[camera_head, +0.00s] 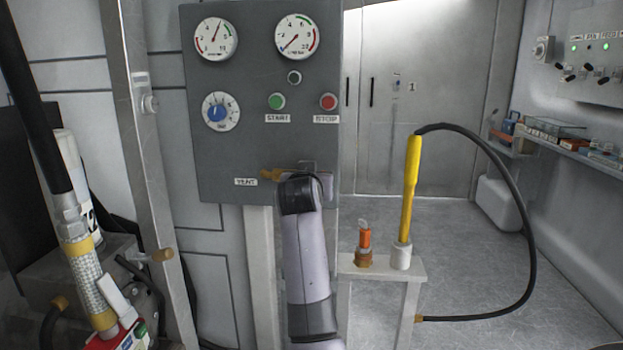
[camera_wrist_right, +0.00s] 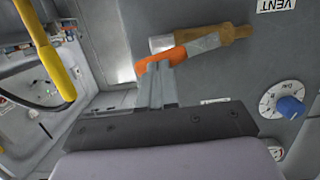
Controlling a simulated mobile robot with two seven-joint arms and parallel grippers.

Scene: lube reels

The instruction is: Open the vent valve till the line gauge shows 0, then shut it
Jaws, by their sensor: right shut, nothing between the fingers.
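The grey panel (camera_head: 250,110) carries two round gauges. The left gauge (camera_head: 215,39) has its needle pointing up and slightly right. The right gauge (camera_head: 296,37) has its needle at the lower left, near the low end of its scale; its small lettering is hard to read. The brass vent valve (camera_head: 272,174) is beside the VENT label (camera_head: 246,182). In the right wrist view, the valve's orange-tipped lever (camera_wrist_right: 163,62) slants slightly off the brass body (camera_wrist_right: 232,32). My right gripper (camera_wrist_right: 156,68) is shut and empty, its fingertips close against the lever; contact is unclear. My left gripper is out of view.
The panel has a blue dial (camera_head: 217,112), a green START button (camera_head: 276,101) and a red STOP button (camera_head: 328,102). A yellow lance (camera_head: 410,190) with a black hose stands right of my arm. A thick hose (camera_head: 88,270) hangs at the left.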

